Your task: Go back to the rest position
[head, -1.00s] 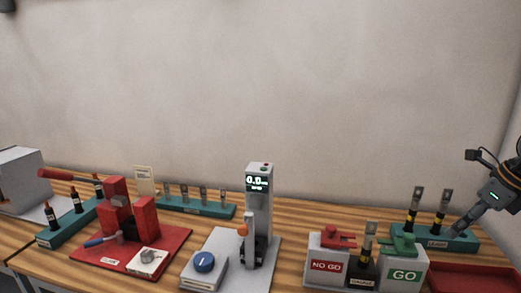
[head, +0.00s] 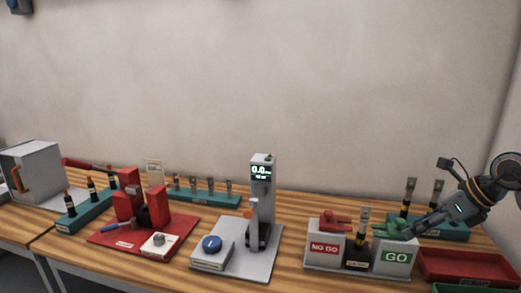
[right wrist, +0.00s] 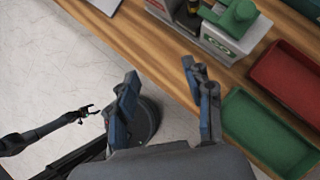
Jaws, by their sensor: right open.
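My right gripper (head: 412,228) is in front of the right end of the bench in the head view, overlapping the green clamp on the GO block (head: 395,257). In the right wrist view its two fingers (right wrist: 160,75) are spread with nothing between them. They point toward the bench edge and the floor beside it. My left gripper (right wrist: 90,112) shows small at the left of the right wrist view, above the floor. Its jaws are too small to judge. It is not in the head view.
The NO GO block (head: 324,247) stands beside the GO block. A red tray (head: 468,266) and a green tray (right wrist: 265,130) lie at the right. A grey device with a display (head: 262,200), a red press (head: 140,210) and teal racks (head: 205,196) stand on the bench.

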